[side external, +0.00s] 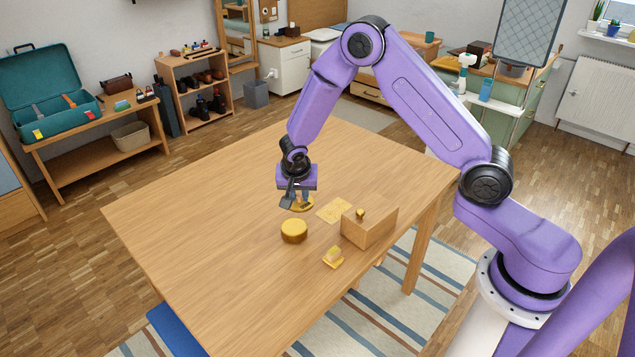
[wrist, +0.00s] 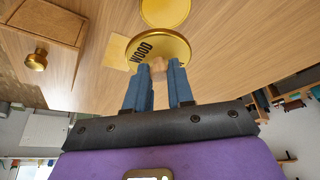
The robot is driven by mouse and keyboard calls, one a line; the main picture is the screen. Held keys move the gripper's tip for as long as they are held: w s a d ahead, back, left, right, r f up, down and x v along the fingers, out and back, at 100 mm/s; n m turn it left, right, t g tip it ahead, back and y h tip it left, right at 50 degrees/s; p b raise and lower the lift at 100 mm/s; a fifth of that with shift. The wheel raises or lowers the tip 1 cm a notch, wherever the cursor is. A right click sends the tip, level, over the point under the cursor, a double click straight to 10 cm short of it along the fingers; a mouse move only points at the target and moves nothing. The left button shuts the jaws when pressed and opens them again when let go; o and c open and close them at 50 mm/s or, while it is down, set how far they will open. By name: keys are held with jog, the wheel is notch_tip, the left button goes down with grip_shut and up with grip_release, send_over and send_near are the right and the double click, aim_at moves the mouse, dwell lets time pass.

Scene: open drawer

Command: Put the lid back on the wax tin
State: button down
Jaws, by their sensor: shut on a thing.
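The gold lid (side external: 299,206), marked "WOOD" in the wrist view (wrist: 165,46), is right below my gripper (side external: 298,194). My gripper's blue fingers (wrist: 158,72) are shut on the lid's small wooden knob (wrist: 158,66). I cannot tell whether the lid touches the table. The round yellow wax tin (side external: 294,232) stands on the table, nearer the side camera than the lid and apart from it. Its round yellow top shows at the upper edge of the wrist view (wrist: 165,10), partly cut off.
A wooden box (side external: 372,228) with a brass knob stands right of the tin. A flat yellow cloth (side external: 334,210) lies between box and lid. A small yellow block (side external: 333,255) on a yellow piece lies in front. The left of the table (side external: 200,220) is clear.

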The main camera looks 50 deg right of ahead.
jog(key=shift+w+a+f, duration=0.15)
jog(key=shift+a+f, duration=0.05)
jog(key=shift+a, duration=0.3)
jog(key=shift+w+a+f, duration=0.15)
jog(key=shift+a+f, duration=0.05)
jog(key=shift+a, duration=0.25)
jog(key=shift+f, duration=3.15)
jog(key=shift+f, duration=0.15)
jog(key=shift+c, duration=2.1)
grip_release()
jog(key=shift+r, duration=3.5)
